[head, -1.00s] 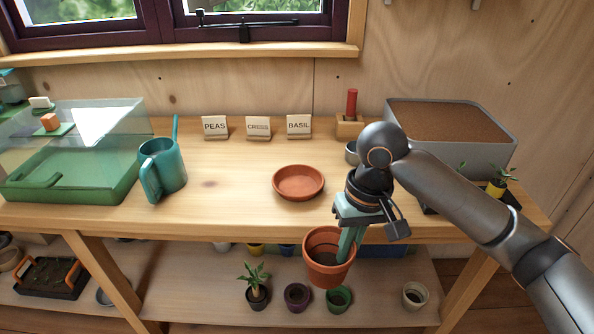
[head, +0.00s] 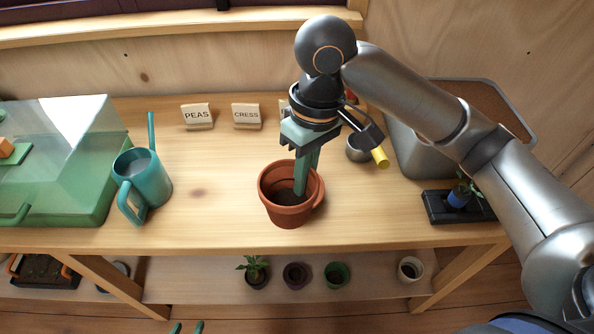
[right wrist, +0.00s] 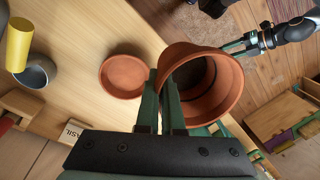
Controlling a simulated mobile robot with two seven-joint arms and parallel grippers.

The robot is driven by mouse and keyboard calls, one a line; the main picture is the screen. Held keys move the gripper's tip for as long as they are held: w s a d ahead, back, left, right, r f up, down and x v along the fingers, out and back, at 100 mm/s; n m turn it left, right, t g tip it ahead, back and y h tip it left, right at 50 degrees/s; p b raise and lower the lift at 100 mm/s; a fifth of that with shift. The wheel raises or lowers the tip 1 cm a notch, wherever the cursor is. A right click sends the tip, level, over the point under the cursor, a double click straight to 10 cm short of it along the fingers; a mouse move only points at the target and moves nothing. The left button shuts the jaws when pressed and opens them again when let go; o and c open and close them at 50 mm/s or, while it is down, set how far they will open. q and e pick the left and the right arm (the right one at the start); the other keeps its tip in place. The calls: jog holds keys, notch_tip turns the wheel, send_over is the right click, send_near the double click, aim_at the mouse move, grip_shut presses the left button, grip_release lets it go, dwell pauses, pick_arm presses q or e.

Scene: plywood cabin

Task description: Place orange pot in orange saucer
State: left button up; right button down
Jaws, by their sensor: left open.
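The orange pot (head: 286,212), a terracotta pot with dark soil inside, hangs over the front part of the bench. My right gripper (head: 303,178) is shut on its rim, one finger inside the pot. In the right wrist view the pot (right wrist: 228,88) is right of the fingers. The orange saucer (right wrist: 123,76) lies empty on the bench, left of the pot in that view; it is hidden in the head view. My left gripper (head: 187,328) shows only its open fingertips at the bottom edge; in the right wrist view it (right wrist: 235,45) is beyond the pot.
A teal watering can (head: 146,182) and a green lidded tray (head: 60,165) stand at left. A grey bowl (head: 359,149) with a yellow cylinder (head: 380,157) beside it, and a dark tray (head: 440,209), are at right. Label blocks (head: 197,116) stand behind; small pots (head: 337,274) sit on the lower shelf.

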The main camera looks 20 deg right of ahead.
jog(key=w+d+f, duration=0.1)
jog(key=w+f, duration=0.1)
jog(key=w, duration=0.1)
jog(key=w+d+f, duration=0.2)
jog(key=w+f, duration=0.1)
jog(key=w, duration=0.1)
jog(key=w+d+f, duration=0.1)
jog(key=w+f, duration=0.2)
jog(key=shift+w+d+b, duration=0.2)
jog(key=shift+w+b, duration=0.05)
jog(key=shift+b, duration=0.1)
jog(key=shift+w+d+f, duration=0.25)
jog(key=shift+w+f, duration=0.3)
jog(key=shift+f, duration=1.7)
jog(key=shift+f, duration=0.1)
jog(key=c, duration=1.4)
grip_release()
jog(key=shift+o, duration=0.4)
